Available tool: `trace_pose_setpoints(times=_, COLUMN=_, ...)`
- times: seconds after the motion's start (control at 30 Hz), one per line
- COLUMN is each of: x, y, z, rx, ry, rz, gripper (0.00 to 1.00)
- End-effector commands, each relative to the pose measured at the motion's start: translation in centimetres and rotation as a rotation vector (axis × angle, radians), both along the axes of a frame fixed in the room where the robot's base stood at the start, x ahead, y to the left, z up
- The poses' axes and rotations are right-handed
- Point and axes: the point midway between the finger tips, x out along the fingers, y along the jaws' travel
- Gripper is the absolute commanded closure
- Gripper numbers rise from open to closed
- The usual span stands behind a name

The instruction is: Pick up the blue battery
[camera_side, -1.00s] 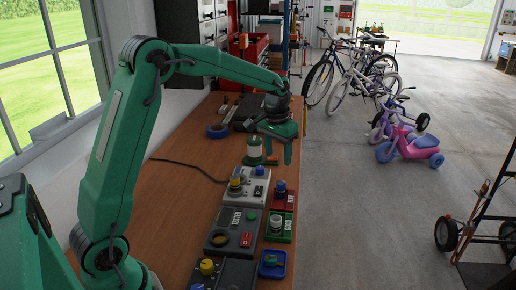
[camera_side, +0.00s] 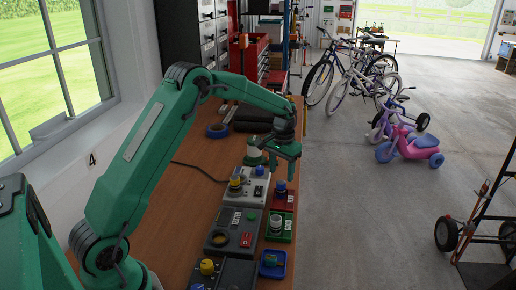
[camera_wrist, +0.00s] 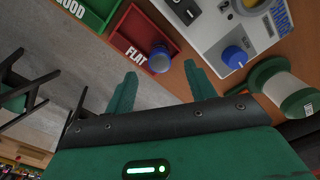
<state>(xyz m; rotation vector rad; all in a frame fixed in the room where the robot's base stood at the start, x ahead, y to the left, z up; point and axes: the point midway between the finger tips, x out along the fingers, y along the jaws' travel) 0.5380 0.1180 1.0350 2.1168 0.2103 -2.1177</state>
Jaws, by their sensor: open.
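The blue battery (camera_side: 280,187) stands in the red tray (camera_side: 290,201) on the workbench. In the wrist view the blue battery (camera_wrist: 158,60), seen from its round end, is in the red tray (camera_wrist: 176,42) marked FLAT. My gripper (camera_side: 285,176) is open and empty, above and just behind the battery in the side view. In the wrist view my gripper (camera_wrist: 160,72) has its two fingers apart, with the battery showing between and just beyond their tips. The fingers do not appear to touch it.
A grey tester (camera_side: 250,189) with blue and yellow tops stands left of the red tray. A green tray (camera_side: 288,237) holding a white-topped piece lies in front. The bench edge is just right of the trays.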

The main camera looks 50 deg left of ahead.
Motion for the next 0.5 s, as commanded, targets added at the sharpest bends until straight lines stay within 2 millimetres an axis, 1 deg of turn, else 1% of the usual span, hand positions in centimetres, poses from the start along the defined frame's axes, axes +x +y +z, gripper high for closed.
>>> trace_pose_setpoints(times=0.1, x=0.0, y=0.0, z=-0.6, rx=0.000, ry=0.000, rz=0.000, gripper=0.45)
trace_pose_setpoints(times=0.33, x=0.0, y=0.0, z=-0.9, rx=0.000, ry=0.000, rz=0.000, gripper=0.45)
trace_pose_setpoints(times=0.5, x=0.0, y=0.0, z=-2.3, rx=-0.001, ry=0.003, rz=0.000, gripper=0.45)
